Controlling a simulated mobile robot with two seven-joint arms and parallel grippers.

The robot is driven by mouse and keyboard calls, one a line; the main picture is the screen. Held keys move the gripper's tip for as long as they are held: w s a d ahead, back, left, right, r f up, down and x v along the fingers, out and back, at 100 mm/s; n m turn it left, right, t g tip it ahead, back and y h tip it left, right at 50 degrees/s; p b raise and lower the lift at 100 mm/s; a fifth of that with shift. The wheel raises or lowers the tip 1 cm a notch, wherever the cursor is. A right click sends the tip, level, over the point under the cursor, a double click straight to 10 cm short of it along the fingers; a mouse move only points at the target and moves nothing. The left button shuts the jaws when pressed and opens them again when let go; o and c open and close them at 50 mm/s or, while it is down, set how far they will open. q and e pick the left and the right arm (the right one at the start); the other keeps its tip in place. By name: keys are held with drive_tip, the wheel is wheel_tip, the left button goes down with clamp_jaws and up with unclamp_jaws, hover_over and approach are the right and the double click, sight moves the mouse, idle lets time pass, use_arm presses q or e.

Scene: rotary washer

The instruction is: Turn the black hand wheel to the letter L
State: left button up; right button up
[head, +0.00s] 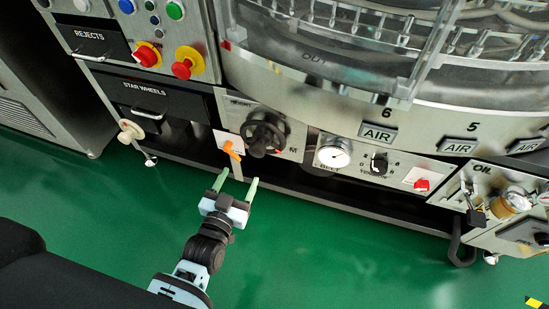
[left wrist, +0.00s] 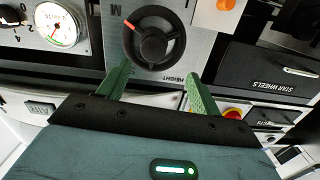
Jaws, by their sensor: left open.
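The black hand wheel (head: 264,133) sits on a metal panel at the front of the machine. It also shows in the left wrist view (left wrist: 154,46), upside down, with an orange-red mark near its rim beside a letter M. I cannot make out a letter L. My left gripper (head: 237,178) is open and empty, its two green fingers pointing at the panel, just short of and below the wheel. In the left wrist view its fingertips (left wrist: 160,70) are spread at the near edge of the wheel, apparently not touching it. My right gripper is not in view.
An orange lever (head: 231,150) is left of the wheel. A round gauge (head: 334,153) and a small black knob (head: 379,163) are right of it. Green floor (head: 330,250) in front is clear.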

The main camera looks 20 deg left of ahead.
sight(256, 154)
use_arm(q)
drive_tip(key=w, duration=0.1)
drive_tip(key=w+d+b, duration=0.1)
drive_tip(key=w, duration=0.1)
drive_tip(key=shift+d+f+t, duration=0.1)
drive_tip(key=shift+f+t, duration=0.1)
drive_tip(key=shift+t, duration=0.1)
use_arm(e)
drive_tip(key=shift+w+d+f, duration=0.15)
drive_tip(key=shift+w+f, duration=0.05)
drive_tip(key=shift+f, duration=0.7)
use_arm(q)
drive_tip(key=w+b, duration=0.1)
drive_tip(key=w, duration=0.2)
drive_tip(key=w+b, duration=0.1)
drive_tip(key=w, duration=0.2)
drive_tip(key=shift+w+d+f, duration=0.1)
drive_tip(key=shift+d+f, duration=0.05)
drive_tip(key=shift+w+b, duration=0.3)
drive_tip(key=shift+w, duration=0.45)
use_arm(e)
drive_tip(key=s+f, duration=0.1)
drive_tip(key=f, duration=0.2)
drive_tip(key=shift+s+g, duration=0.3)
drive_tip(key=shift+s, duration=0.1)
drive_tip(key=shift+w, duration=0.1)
